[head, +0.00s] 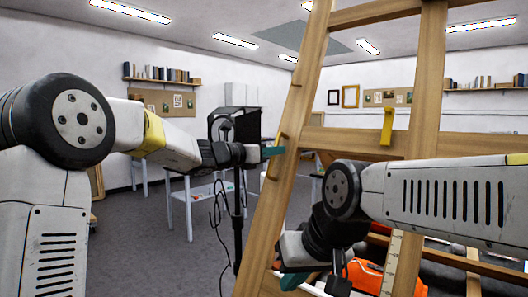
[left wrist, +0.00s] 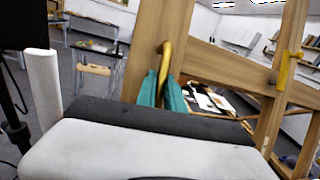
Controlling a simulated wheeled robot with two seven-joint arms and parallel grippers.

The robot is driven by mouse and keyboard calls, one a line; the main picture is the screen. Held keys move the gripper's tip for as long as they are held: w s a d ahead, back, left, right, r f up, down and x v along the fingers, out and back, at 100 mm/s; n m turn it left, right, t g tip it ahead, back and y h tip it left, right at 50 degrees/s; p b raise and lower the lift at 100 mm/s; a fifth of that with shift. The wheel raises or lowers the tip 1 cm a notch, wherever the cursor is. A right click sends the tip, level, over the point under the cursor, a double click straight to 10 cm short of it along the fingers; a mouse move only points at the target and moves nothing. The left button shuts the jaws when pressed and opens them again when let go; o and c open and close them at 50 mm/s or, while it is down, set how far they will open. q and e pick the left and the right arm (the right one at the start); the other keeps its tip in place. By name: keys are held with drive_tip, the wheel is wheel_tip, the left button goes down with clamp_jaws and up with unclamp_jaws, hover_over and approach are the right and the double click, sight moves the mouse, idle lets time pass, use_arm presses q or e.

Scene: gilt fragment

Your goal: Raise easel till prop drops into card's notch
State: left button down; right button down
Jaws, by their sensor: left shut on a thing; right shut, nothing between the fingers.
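The wooden easel (head: 290,120) stands large and tilted in the head view; its frame also fills much of the left wrist view (left wrist: 225,70). My left gripper (head: 274,151) has its teal fingers closed on a curved wooden handle (left wrist: 166,55) on the easel's left upright. My right gripper (head: 292,281) is low by the foot of that upright, shut and empty, partly hidden by its own arm. A pale strip with ruler-like marks (head: 391,265) stands upright low behind my right arm. I cannot make out a notch or tell which piece is the prop.
A yellow hook (head: 387,126) sits on the easel's crossbar. An orange object (head: 370,276) lies low beside the marked strip. A black device on a stand (head: 235,125) with hanging cables is left of the easel, near a white table (head: 188,205). Grey floor is free at left.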

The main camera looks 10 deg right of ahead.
use_arm(q)
drive_tip(key=shift+a, duration=0.1)
idle(0.4)
drive_tip(key=shift+s+a+r, duration=0.1)
drive_tip(key=shift+s+a, duration=0.3)
drive_tip(key=shift+a, duration=0.15)
drive_tip(key=shift+s+a+r, duration=0.2)
drive_tip(key=shift+s+a, duration=0.05)
drive_tip(key=shift+s, duration=0.05)
drive_tip(key=shift+w+d, duration=0.1)
drive_tip(key=c, duration=1.5)
unclamp_jaws()
drive_tip(key=shift+o, duration=0.2)
drive_tip(key=v, duration=0.7)
drive_tip(key=shift+a+f, duration=0.3)
drive_tip(key=shift+a, duration=0.05)
